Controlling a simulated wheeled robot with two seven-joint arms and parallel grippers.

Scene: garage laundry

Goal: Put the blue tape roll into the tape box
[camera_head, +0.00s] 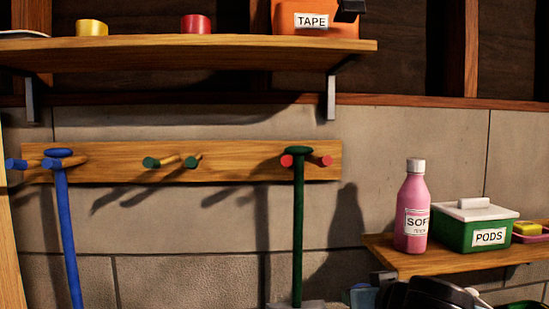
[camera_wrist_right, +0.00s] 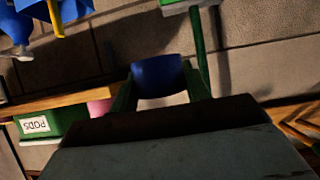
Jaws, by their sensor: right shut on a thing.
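The blue tape roll (camera_wrist_right: 158,76) is in the right wrist view, between the two fingers of my right gripper (camera_wrist_right: 160,92), which is shut on it. The orange tape box (camera_head: 300,22), labelled TAPE, stands on the upper wall shelf (camera_head: 200,52) in the head view; its top is cut off by the picture edge, so its inside is hidden. A black thing (camera_head: 349,9) shows at the box's upper right; I cannot tell what it is. The roll is not clearly visible in the head view. My left gripper is not in view.
A yellow roll (camera_head: 92,27) and a red roll (camera_head: 195,23) sit left of the box. Below, a peg rail (camera_head: 225,163) holds blue and green tools. A pink bottle (camera_head: 412,212) and green PODS box (camera_head: 465,236) stand on the lower right shelf (camera_head: 405,258).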

